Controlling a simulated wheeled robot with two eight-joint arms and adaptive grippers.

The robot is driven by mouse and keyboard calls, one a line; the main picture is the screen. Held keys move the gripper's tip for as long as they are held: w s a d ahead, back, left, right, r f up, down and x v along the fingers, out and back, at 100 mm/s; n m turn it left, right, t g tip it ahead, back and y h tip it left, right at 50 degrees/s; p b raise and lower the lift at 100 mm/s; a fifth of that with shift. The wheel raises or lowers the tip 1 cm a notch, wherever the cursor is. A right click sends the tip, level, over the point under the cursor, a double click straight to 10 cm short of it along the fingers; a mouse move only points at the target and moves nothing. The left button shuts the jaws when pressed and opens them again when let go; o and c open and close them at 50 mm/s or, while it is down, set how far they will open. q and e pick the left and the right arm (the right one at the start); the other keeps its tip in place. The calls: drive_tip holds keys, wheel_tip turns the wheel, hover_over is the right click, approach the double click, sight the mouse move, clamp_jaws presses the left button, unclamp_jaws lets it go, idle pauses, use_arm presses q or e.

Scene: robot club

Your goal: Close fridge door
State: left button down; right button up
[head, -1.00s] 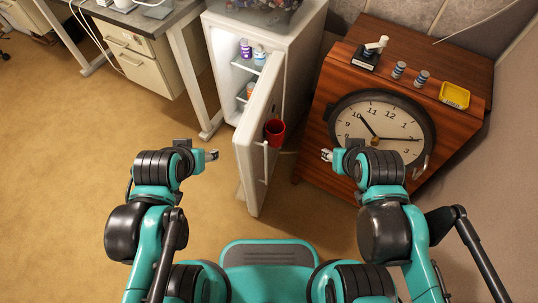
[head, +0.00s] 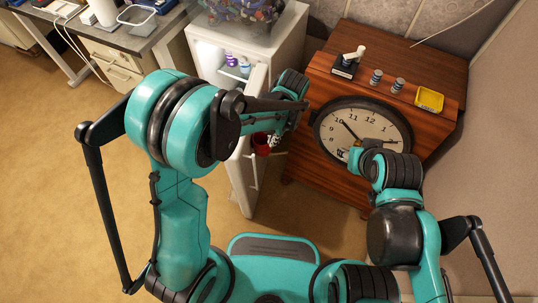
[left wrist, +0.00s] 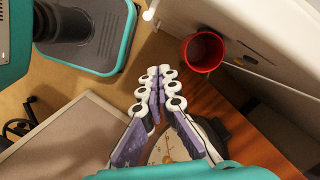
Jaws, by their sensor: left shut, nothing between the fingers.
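The white mini fridge (head: 285,42) stands at the back with its door (head: 240,175) swung open toward me. Bottles show inside. A red cup (head: 261,144) is on the door's outer face, and it also shows in the left wrist view (left wrist: 203,52), beside the white door panel (left wrist: 258,28). My left arm reaches across the door. My left gripper (head: 277,139) is beside the cup on the door's right side, partly hidden by the arm; in the left wrist view its fingers (left wrist: 155,76) are shut and empty, apart from the cup. My right gripper (head: 343,155) is small, before the clock; its jaws are unclear.
A wooden cabinet (head: 320,88) with a large clock (head: 362,125) stands right of the fridge, leaving a narrow space beside the door. On it are a yellow tray (head: 429,98) and small cans. A desk (head: 140,38) is at the left. Carpet is clear front left.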

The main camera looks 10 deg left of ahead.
use_arm(q)
drive_tip(key=s+a+f+b, duration=0.1)
drive_tip(key=a+f+b, duration=0.1)
drive_tip(key=f, duration=0.3)
drive_tip(key=s+a+f+m+b, duration=0.1)
drive_tip(key=a+f+b, duration=0.1)
drive_tip(key=f, duration=0.4)
drive_tip(key=shift+s+f+y+b, duration=0.3)
drive_tip(key=shift+s+b, duration=0.1)
drive_tip(key=shift+b, duration=0.1)
drive_tip(key=shift+r, duration=0.1)
drive_tip(key=shift+a, duration=0.1)
